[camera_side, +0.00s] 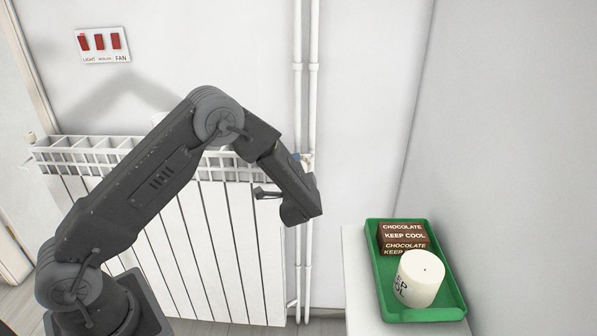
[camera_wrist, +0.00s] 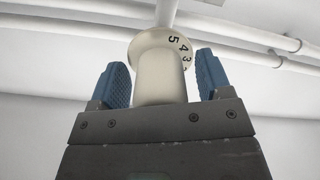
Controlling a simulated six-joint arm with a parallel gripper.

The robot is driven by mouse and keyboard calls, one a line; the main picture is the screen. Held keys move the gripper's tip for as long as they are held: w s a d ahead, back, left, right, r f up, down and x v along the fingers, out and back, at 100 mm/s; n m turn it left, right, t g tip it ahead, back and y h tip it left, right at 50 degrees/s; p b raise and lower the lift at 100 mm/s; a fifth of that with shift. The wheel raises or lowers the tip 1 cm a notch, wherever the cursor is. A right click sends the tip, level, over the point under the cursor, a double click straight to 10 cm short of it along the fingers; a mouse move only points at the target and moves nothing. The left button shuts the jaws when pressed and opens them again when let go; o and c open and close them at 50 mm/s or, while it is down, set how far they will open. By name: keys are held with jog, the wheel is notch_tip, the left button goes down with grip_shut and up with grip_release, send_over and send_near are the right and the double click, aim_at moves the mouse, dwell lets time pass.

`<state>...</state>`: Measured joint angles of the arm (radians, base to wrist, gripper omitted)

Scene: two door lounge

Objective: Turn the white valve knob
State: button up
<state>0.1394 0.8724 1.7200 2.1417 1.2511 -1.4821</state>
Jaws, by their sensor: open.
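The white valve knob (camera_wrist: 160,75) is in the middle of the wrist view, a cream cylinder with a wider collar marked with black numbers, among them 5, 4 and 3. My gripper (camera_wrist: 162,80) is open, with one blue finger on each side of the knob. A gap shows between each finger and the knob's narrower body. In the side view the knob (camera_side: 308,160) is a small pale shape by the radiator's upper right corner, partly hidden by my arm. A bit of a blue finger of my gripper (camera_side: 297,157) shows beside it.
A white radiator (camera_side: 235,250) stands behind my arm, with vertical white pipes (camera_side: 314,80) on its right. A green tray (camera_side: 455,292) at the right holds dark chocolate boxes (camera_side: 403,232) and a white cylinder (camera_side: 420,278). A red switch panel (camera_side: 102,45) is on the wall.

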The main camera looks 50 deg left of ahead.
jog(key=v, duration=1.3)
jog(key=shift+s+d, duration=0.25)
jog(key=shift+s, duration=0.05)
jog(key=s+a+r+n+g+h, duration=0.1)
jog(key=s+a+r+n+g, duration=0.2)
jog(key=s+r+g, duration=0.4)
jog(key=s+a+r+n+g+h, duration=0.2)
jog(key=s+g, duration=0.2)
jog(key=s, duration=0.4)
jog(key=s+d+r+t+h, duration=0.3)
jog(key=s+d+r+h, duration=0.4)
jog(key=s+d+h, duration=0.2)
jog(key=shift+r+t+h, duration=0.4)
